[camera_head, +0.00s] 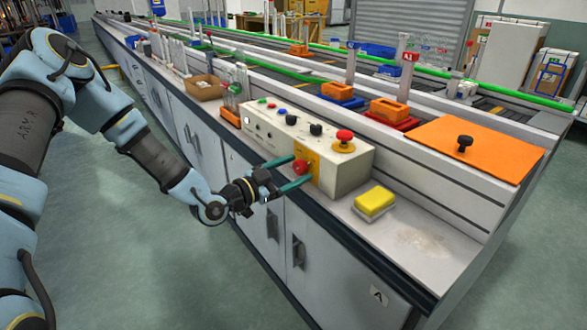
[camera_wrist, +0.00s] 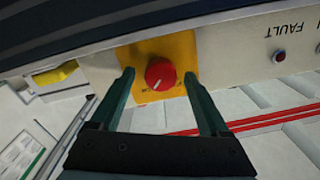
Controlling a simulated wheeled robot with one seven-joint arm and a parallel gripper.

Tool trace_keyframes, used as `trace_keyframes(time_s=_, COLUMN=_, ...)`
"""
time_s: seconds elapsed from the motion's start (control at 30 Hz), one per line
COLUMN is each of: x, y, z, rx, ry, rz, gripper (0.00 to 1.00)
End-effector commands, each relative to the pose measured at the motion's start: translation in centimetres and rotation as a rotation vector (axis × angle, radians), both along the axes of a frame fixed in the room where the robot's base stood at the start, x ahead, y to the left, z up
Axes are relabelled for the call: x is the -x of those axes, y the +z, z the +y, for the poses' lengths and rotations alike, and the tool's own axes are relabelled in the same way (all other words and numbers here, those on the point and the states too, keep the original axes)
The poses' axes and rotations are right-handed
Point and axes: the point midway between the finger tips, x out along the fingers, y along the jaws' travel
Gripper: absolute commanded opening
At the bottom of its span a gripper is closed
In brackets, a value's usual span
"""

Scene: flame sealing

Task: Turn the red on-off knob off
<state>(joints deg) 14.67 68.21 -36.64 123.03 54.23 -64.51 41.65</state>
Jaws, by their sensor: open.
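The red on-off knob (camera_head: 300,167) sits on a yellow plate (camera_head: 312,160) on the front face of a cream control box (camera_head: 347,173). In the wrist view the round red knob (camera_wrist: 160,73) has a white pointer line slanting toward the lower left, and the yellow plate (camera_wrist: 183,47) is behind it. My gripper (camera_head: 288,174) reaches the box front from the left. Its green fingers are open, one on each side of the knob, with visible gaps in the wrist view (camera_wrist: 160,82). Lettering on the plate below the knob is too blurred to read.
A red mushroom button (camera_head: 344,136) and black knobs (camera_head: 316,129) stand on the box top. A yellow sponge (camera_head: 375,201) lies on the bench to the right. Orange blocks (camera_head: 389,110) and an orange board (camera_head: 462,147) are behind. The floor in front is clear.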

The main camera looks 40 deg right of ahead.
Motion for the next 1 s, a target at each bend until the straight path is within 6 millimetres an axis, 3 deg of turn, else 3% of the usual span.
trace_keyframes(time_s=0.27, x=-0.02, y=-0.01, z=-0.15, rx=0.000, ry=0.000, rz=0.000, gripper=0.79)
trace_keyframes(time_s=0.9, x=0.01, y=-0.01, z=-0.11, rx=0.000, ry=0.000, rz=0.000, gripper=0.07)
trace_keyframes(time_s=1.0, x=0.02, y=-0.02, z=-0.11, rx=0.000, ry=-0.001, rz=0.000, gripper=0.00)
